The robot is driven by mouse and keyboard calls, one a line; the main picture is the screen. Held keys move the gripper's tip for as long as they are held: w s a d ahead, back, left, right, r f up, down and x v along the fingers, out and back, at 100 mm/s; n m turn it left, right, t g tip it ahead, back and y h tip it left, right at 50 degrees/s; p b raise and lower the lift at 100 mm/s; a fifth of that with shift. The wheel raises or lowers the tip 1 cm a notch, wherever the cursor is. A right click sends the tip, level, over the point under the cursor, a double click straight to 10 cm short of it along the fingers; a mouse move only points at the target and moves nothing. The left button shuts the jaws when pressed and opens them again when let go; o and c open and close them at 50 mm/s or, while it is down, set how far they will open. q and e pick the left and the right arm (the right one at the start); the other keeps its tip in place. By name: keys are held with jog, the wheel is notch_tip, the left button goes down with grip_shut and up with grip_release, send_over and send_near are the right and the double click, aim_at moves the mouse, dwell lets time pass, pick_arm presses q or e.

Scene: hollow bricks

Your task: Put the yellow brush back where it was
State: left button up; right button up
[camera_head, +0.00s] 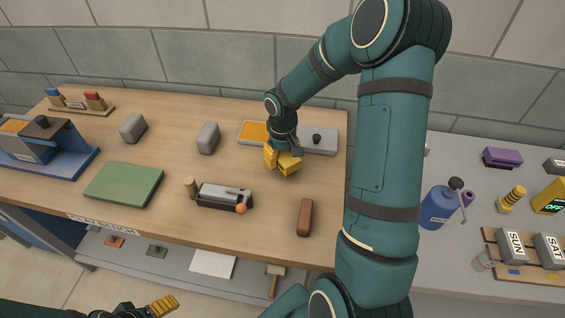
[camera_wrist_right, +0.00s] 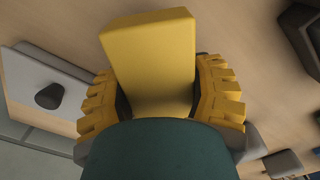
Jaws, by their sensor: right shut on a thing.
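My right gripper (camera_head: 282,152) is over the wooden table and shut on a yellow block-shaped thing (camera_head: 289,164), which I take for the yellow brush. In the right wrist view the smooth yellow brush (camera_wrist_right: 155,60) sits between the two ridged yellow fingers of my right gripper (camera_wrist_right: 160,95). No bristles show, and its underside is hidden. In the head view it is just in front of a grey plate with a black knob (camera_head: 322,147) and an orange pad (camera_head: 253,132). My left gripper (camera_head: 160,305) shows only partly at the bottom edge, away from the table top.
A brown block (camera_head: 305,217), a dark holder with an orange ball (camera_head: 218,197), a green pad (camera_head: 123,185) and grey blocks (camera_head: 208,138) stand on the table. A blue bottle (camera_head: 438,206) and a yellow-black spool (camera_head: 511,198) are on the right counter. Bare wood lies around the gripper.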

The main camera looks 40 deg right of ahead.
aim_at(282, 152)
notch_tip(282, 152, down, 2)
jog(key=shift+f, duration=0.2)
jog(key=shift+f, duration=0.1)
jog(key=o, duration=1.1)
jog(key=shift+r, duration=0.4)
notch_tip(282, 152, up, 12)
jog(key=shift+f+p, duration=0.25)
jog(key=shift+p, duration=0.7)
